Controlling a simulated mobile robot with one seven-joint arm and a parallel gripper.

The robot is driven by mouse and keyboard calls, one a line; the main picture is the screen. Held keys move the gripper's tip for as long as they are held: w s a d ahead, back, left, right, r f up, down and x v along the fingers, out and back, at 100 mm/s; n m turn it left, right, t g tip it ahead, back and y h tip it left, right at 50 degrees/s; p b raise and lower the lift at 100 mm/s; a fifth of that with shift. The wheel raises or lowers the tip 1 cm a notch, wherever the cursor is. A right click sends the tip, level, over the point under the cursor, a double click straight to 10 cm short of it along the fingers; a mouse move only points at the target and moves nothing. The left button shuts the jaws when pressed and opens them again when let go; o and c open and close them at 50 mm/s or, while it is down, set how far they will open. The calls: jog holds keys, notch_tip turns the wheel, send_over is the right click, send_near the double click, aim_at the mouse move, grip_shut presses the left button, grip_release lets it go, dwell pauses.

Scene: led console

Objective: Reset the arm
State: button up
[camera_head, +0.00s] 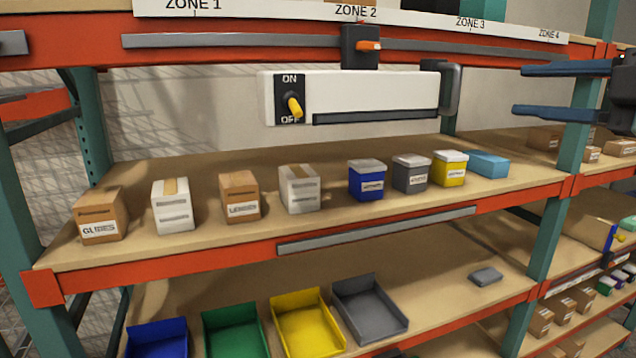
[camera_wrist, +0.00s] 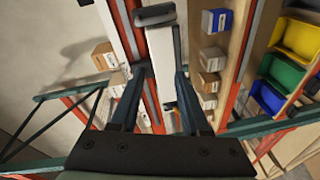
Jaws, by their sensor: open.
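My gripper (camera_head: 520,90) is at the right of the head view, its two dark blue fingers spread and pointing left, with nothing between them. In the wrist view my gripper (camera_wrist: 160,72) is also open, with the white console far beyond the fingers. The white console (camera_head: 370,92) hangs under the upper shelf beam, left of my gripper and apart from it in the head view. Its yellow switch lever (camera_head: 295,108) tilts down toward OFF. A dark handle (camera_head: 450,88) is at its right end; it also shows in the wrist view (camera_wrist: 156,15).
A black slider with an orange tab (camera_head: 370,45) sits under ZONE 2 on the upper rail. Boxes and lidded bins, such as a blue bin (camera_head: 367,182), line the shelf below. Open trays (camera_head: 308,325) stand lower. A green upright (camera_head: 572,150) is below my gripper.

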jog(key=w+a+f+m+t+h+b, duration=0.1)
jog(key=a+f+m+t+h+b, duration=0.1)
jog(key=a+f+m+h, duration=0.3)
jog(key=w+a+f+m+t+h+b, duration=0.1)
jog(key=w+a+m+t+h, duration=0.15)
jog(key=a+m, duration=0.45)
jog(key=s+a+r+m+t+b, duration=0.1)
jog(key=s+a+r+m+t, duration=0.1)
jog(key=s+a+m+t, duration=0.2)
jog(key=s+a+r+m+t+b, duration=0.2)
jog(key=s+a+m+t, duration=0.2)
jog(key=s+a, duration=0.6)
jog(key=s+h, duration=0.1)
jog(key=s, duration=0.7)
jog(key=shift+a+r+m, duration=0.35)
jog(key=shift+a+m, duration=0.05)
